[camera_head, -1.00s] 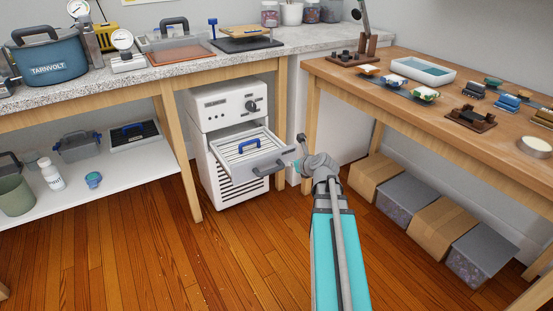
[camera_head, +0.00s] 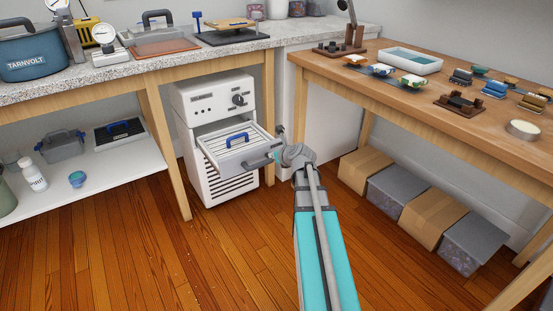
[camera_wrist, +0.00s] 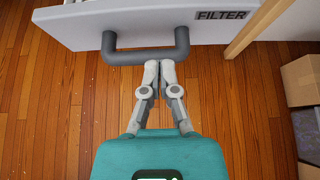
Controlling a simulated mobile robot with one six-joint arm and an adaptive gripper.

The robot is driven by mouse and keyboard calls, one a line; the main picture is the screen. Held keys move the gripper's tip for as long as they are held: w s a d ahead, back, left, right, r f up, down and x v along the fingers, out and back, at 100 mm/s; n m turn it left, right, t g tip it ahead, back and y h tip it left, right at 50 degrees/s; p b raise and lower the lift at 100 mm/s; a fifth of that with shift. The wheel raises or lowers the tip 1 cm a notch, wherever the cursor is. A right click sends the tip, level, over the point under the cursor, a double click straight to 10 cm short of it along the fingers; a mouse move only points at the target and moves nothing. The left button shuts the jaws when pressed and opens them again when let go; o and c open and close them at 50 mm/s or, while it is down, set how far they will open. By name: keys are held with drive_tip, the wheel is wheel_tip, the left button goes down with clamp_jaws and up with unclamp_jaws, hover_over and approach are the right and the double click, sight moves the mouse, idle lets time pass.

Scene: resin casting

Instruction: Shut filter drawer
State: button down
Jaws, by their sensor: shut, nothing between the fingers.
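The filter drawer (camera_head: 246,157) sticks out, open, from the upper part of a white cabinet (camera_head: 212,97). A slatted filter with a blue handle (camera_head: 237,137) lies in it. In the wrist view the drawer front (camera_wrist: 150,27) carries a FILTER label (camera_wrist: 222,15) and a grey bar handle (camera_wrist: 112,57). My gripper (camera_wrist: 158,68) is shut and empty. Its fingertips are at the lower edge of the handle bar, right of its middle; I cannot tell if they touch. In the head view my gripper (camera_head: 276,157) is at the right end of the drawer front, partly hidden by my wrist.
A wooden workbench (camera_head: 450,120) stands to the right, with boxes (camera_head: 364,170) on the floor below. A stone-topped counter (camera_head: 120,75) with a lower shelf (camera_head: 120,170) is to the left. The wooden floor (camera_head: 235,250) before the cabinet is clear.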

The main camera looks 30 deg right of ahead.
sight(261, 149)
drive_tip(key=shift+w+a+f+b, duration=0.1)
drive_tip(key=shift+w+f+b, duration=0.2)
drive_tip(key=shift+w, duration=0.95)
drive_tip(key=shift+w+f+b, duration=0.25)
drive_tip(key=shift+w+f, duration=0.1)
drive_tip(key=shift+w, duration=0.85)
drive_tip(key=shift+w+a+f+b, duration=0.1)
drive_tip(key=shift+w+f+b, duration=0.2)
drive_tip(key=shift+w, duration=0.95)
drive_tip(key=shift+w+d, duration=0.15)
drive_tip(key=shift+d, duration=0.05)
